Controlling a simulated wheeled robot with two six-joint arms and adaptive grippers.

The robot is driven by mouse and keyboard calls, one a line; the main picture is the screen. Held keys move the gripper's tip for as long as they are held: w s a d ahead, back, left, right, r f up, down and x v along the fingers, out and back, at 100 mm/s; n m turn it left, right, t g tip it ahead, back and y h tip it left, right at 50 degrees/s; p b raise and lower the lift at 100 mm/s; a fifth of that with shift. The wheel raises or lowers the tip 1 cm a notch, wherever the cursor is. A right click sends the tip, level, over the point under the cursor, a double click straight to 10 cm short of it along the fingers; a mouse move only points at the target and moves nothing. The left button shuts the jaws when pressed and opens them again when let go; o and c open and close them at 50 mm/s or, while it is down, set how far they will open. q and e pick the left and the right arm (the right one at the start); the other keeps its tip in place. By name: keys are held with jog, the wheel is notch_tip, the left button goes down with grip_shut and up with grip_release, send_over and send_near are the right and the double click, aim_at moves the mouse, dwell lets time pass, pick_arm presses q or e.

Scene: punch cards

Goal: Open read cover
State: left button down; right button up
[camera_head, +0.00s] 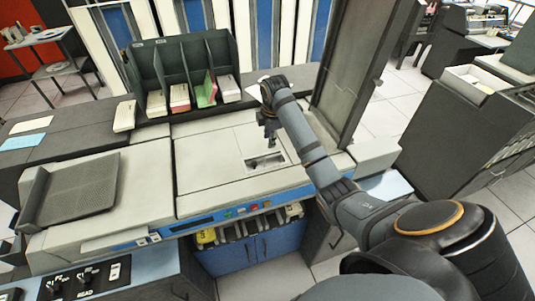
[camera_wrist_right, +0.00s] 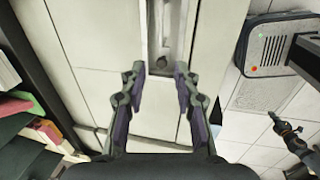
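The read cover (camera_head: 215,159) is a flat cream panel on top of the card machine, and it lies closed. A recessed slot with a dark handle (camera_head: 264,161) is near its right part; the slot also shows in the right wrist view (camera_wrist_right: 166,45). My right gripper (camera_head: 268,138) hangs over the slot, pointing down. In the wrist view its two fingers (camera_wrist_right: 159,82) are apart, with nothing between them, on either side of the slot's line. Contact with the handle cannot be made out. A small part of my left arm with its gripper (camera_wrist_right: 275,118) shows at the wrist view's right edge.
A dark card rack (camera_head: 190,75) with cards stands behind the cover. A dark upright panel (camera_head: 362,65) rises at the back right. A dark ridged tray (camera_head: 82,187) is on the left. Control buttons (camera_head: 241,210) line the front edge.

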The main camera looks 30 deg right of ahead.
jog(key=p, duration=0.2)
send_over(268, 154)
jog(key=s+a, duration=0.2)
jog(key=s, duration=0.2)
jog(key=f, duration=0.9)
jog(key=shift+w+a, duration=0.2)
jog(key=shift+w+f, duration=0.1)
jog(key=shift+f, duration=0.5)
jog(key=shift+c, duration=0.3)
grip_shut()
